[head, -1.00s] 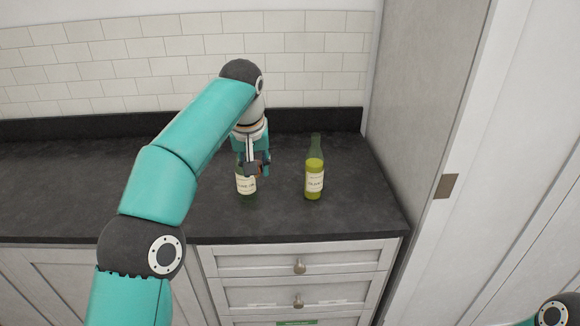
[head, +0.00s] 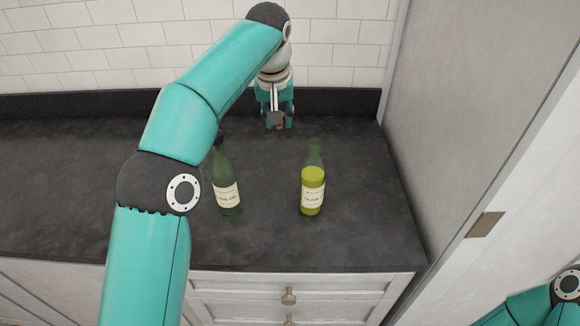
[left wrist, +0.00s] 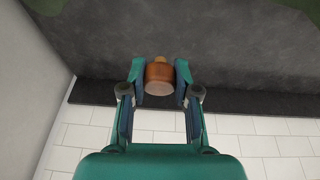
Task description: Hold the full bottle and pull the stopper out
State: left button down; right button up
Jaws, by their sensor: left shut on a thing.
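A dark green bottle (head: 227,192) with a pale label stands upright on the dark counter, near my left arm's elbow. Its neck top is hard to make out beside the arm. A second green bottle (head: 312,190), with yellow-green liquid up to its shoulder, stands upright to its right. My left gripper (head: 279,124) is behind both bottles, apart from them, near the back of the counter. It is shut on a brown cork stopper (left wrist: 160,76), seen between the fingers in the left wrist view. My right gripper is out of view.
The dark counter (head: 70,200) is bare to the left. A low dark upstand (head: 340,101) and a tiled wall (head: 345,50) close the back. A tall grey panel (head: 440,130) bounds the right. Drawers (head: 340,290) lie below the front edge.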

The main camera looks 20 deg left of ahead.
pick_arm(q)
notch_tip(320, 180, down, 6)
jog(key=b, duration=0.3)
send_over(279, 186)
jog(key=f, duration=0.8)
jog(key=shift+s+d+f, duration=0.1)
jog(key=shift+s+f, duration=0.1)
jog(key=shift+s, duration=0.2)
jog(key=shift+f, duration=2.55)
jog(key=shift+b, duration=0.3)
jog(key=shift+f, duration=0.1)
jog(key=c, duration=0.9)
grip_release()
jog(key=shift+o, duration=0.2)
